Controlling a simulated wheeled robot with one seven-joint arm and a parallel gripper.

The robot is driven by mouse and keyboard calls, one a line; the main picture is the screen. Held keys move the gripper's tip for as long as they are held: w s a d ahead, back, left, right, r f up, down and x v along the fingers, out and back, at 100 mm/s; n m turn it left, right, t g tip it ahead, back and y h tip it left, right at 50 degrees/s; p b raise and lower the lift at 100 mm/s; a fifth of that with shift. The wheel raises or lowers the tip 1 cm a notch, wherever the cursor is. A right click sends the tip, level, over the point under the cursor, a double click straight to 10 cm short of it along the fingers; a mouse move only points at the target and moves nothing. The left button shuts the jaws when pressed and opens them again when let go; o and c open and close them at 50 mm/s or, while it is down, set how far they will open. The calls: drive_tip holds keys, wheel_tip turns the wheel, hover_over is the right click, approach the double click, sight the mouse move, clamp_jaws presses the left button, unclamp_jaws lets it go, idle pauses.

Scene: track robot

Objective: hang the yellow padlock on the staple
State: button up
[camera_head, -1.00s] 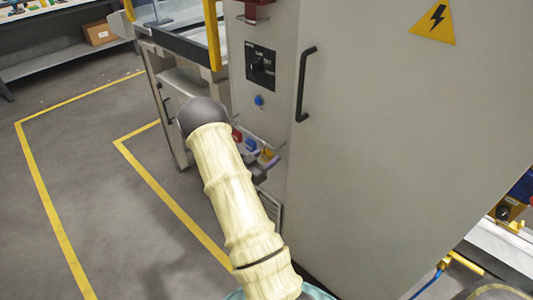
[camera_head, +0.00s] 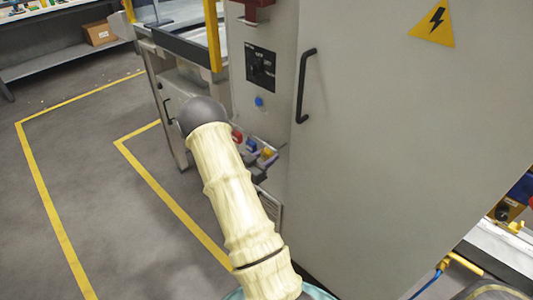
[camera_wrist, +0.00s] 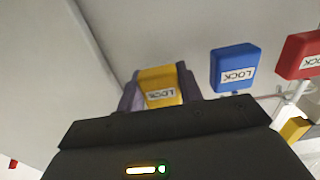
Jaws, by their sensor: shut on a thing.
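The yellow padlock (camera_wrist: 162,88) is between the two purple fingers of my gripper (camera_wrist: 160,96) in the wrist view, its LOCK label facing the camera. The fingers are shut on its sides. In the head view the yellow padlock (camera_head: 267,153) shows low on the grey panel, at the right end of a row, with my gripper (camera_head: 264,161) at it. Its shackle is not clear. I cannot make out the staple for certain; a black switch plate (camera_head: 260,66) is higher on the panel.
A blue padlock (camera_wrist: 235,67) and a red padlock (camera_wrist: 301,55) hang close beside the yellow one. A blue button (camera_head: 259,101) sits above them. The cabinet door with a black handle (camera_head: 305,85) is to the right. Open floor lies left.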

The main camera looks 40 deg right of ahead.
drive_tip(key=shift+r+p, duration=0.3)
drive_tip(key=shift+r, duration=0.25)
drive_tip(key=shift+a, duration=0.15)
drive_tip(key=s+a, duration=0.1)
drive_tip(key=a, duration=1.1)
drive_tip(key=shift+a+p, duration=0.35)
idle(0.8)
drive_tip(key=w+a+f+n+t+y, duration=0.1)
drive_tip(key=w+a+n+t+y, duration=0.3)
drive_tip(key=a, duration=0.6)
drive_tip(key=w+a+f+n+t+y, duration=0.2)
drive_tip(key=w+a+n+t+y, duration=0.3)
drive_tip(key=a+n+t+y, duration=0.3)
drive_tip(key=a+n+t, duration=0.1)
drive_tip(key=a+t, duration=0.1)
drive_tip(key=t, duration=0.2)
drive_tip(key=shift+f+n+y, duration=0.2)
drive_tip(key=shift+n+y, duration=0.2)
